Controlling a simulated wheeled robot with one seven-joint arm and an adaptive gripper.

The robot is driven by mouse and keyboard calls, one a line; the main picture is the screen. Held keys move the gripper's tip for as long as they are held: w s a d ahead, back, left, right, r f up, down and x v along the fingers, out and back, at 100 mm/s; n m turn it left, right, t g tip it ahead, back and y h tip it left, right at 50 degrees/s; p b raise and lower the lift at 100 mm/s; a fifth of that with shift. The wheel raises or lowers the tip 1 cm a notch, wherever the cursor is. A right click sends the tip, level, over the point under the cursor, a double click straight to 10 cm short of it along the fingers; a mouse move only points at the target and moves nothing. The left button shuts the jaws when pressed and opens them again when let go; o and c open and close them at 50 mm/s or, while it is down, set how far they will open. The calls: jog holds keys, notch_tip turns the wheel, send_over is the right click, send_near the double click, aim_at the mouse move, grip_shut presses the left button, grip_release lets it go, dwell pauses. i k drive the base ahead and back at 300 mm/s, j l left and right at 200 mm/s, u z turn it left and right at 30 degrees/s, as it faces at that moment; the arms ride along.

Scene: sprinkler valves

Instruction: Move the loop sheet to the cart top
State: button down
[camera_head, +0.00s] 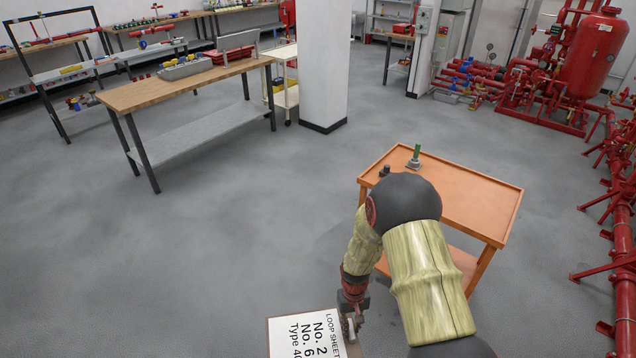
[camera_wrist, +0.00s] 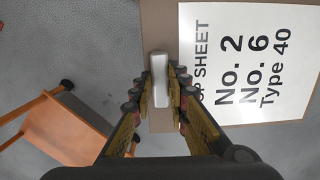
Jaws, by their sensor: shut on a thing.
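The loop sheet (camera_head: 305,338) is a white sheet with black print on a brown board, at the bottom edge of the head view, partly cut off. It also shows in the wrist view (camera_wrist: 250,65) with "No. 2, No. 6, Type 40". My gripper (camera_head: 350,322) is shut on the silver clip at the board's edge; in the wrist view the clip lies between the fingertips (camera_wrist: 159,82). The sheet is held above the floor, in front of the orange cart and apart from it. The cart top (camera_head: 465,195) is partly hidden by my arm; the cart also shows in the wrist view (camera_wrist: 62,135).
A green-handled valve part (camera_head: 415,158) and a small dark object (camera_head: 385,171) stand at the cart top's far left corner; its right part is bare. A wooden workbench (camera_head: 170,91), white pillar (camera_head: 326,60) and red piping (camera_head: 620,240) stand farther off. Floor to the left is clear.

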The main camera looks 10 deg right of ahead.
aim_at(476, 200)
jog(key=i+z, duration=0.35)
jog(key=i+j+z, duration=0.25)
jog(key=i+z, duration=0.15)
jog(key=i+j+z, duration=0.35)
jog(key=i+l, duration=0.05)
jog(key=l, duration=0.05)
